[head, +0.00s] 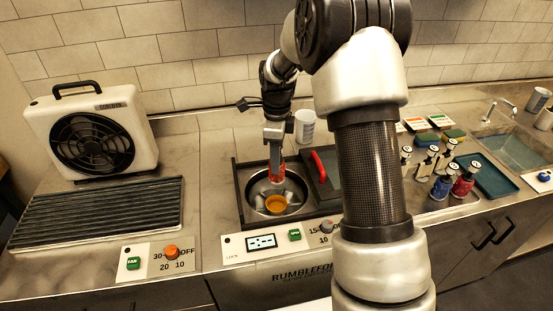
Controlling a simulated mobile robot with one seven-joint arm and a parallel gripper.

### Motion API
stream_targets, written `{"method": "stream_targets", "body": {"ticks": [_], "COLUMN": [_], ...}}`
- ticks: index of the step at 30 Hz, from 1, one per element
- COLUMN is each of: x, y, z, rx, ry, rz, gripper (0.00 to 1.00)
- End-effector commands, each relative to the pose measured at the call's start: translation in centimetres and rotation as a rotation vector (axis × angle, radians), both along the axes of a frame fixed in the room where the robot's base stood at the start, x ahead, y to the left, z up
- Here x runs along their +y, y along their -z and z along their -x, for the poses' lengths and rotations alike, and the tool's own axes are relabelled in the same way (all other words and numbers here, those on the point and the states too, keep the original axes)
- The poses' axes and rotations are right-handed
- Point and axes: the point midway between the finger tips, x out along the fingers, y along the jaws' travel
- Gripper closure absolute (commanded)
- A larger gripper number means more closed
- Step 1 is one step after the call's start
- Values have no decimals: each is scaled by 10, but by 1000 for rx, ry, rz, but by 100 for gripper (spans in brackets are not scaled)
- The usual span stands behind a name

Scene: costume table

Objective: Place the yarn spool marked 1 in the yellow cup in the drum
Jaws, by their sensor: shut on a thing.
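My gripper (275,166) points down over the round metal drum (255,186), set in the counter. It is shut on a small red-orange thing (277,170), likely a yarn spool; its mark cannot be read. The yellow cup (276,205) stands inside the drum, toward its front, below and apart from the held thing. Several other spools stand to the right, among them a blue spool (442,187) and a red spool (464,183); their small marks are too blurred to read.
A dark lid (322,180) with a red handle (319,166) lies right of the drum. A white cup (304,126) stands behind. A fan (92,140) and a black ribbed rack (95,212) are at left. A control panel (262,242) is in front. A sink (518,150) is at right.

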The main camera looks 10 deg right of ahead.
Motion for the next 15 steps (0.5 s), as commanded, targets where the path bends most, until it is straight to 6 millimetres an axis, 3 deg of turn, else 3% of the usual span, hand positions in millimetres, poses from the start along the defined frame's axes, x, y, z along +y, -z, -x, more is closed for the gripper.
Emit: {"method": "stream_targets", "body": {"ticks": [8, 15], "x": [-1, -1], "y": [7, 30], "z": [-5, -5], "rx": [1, 0], "ry": [95, 94], "rz": [0, -1], "gripper": [96, 96]}}
